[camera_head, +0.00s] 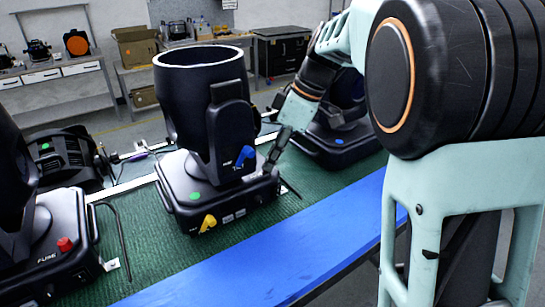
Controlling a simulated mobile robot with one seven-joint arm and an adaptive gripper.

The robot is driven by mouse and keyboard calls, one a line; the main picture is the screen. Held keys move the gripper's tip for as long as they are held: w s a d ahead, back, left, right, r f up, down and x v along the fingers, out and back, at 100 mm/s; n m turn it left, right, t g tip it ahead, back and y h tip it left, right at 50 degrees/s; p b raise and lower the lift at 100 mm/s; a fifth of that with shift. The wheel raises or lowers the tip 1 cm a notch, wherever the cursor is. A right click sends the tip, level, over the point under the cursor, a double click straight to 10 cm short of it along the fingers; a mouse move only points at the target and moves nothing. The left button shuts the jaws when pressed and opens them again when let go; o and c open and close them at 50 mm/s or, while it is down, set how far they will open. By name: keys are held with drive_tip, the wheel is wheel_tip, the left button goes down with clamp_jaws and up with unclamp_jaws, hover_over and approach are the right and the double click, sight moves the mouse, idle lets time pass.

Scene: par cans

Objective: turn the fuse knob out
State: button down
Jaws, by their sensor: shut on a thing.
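The middle par can (205,120) is a black fixture with an open white-rimmed top, standing on a black base (185,210). The base has a yellow knob (209,222) and a green dot on it, and a blue lever (245,156) sits on the yoke. My gripper (268,168) reaches down from the upper right to the right end of this base. Its narrow fingers are shut at the base; the fuse knob there is hidden behind them. A left fixture shows a red knob (65,244) beside a FUSE label.
The fixtures stand on a green mat (155,255) with a blue strip (270,265) along the front edge. Another fixture (340,140) stands behind my arm on the right. A black lamp (65,160) lies behind on the left. Thin bent rods stand between fixtures.

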drive_tip(key=m, duration=0.1)
drive_tip(key=m+t+b, duration=0.1)
drive_tip(key=m, duration=0.1)
drive_tip(key=m+b, duration=0.1)
drive_tip(key=shift+s+a+m+t+h, duration=0.1)
drive_tip(key=shift+s+m+t+h, duration=0.2)
drive_tip(key=shift+t, duration=0.1)
drive_tip(key=m, duration=0.2)
drive_tip(key=m+t+h, duration=0.1)
drive_tip(key=m, duration=0.1)
drive_tip(key=shift+s+a, duration=0.15)
idle(0.5)
drive_tip(key=c, duration=1.9)
unclamp_jaws()
drive_tip(key=shift+v, duration=3.8)
drive_tip(key=shift+a, duration=0.1)
drive_tip(key=shift+c, duration=0.2)
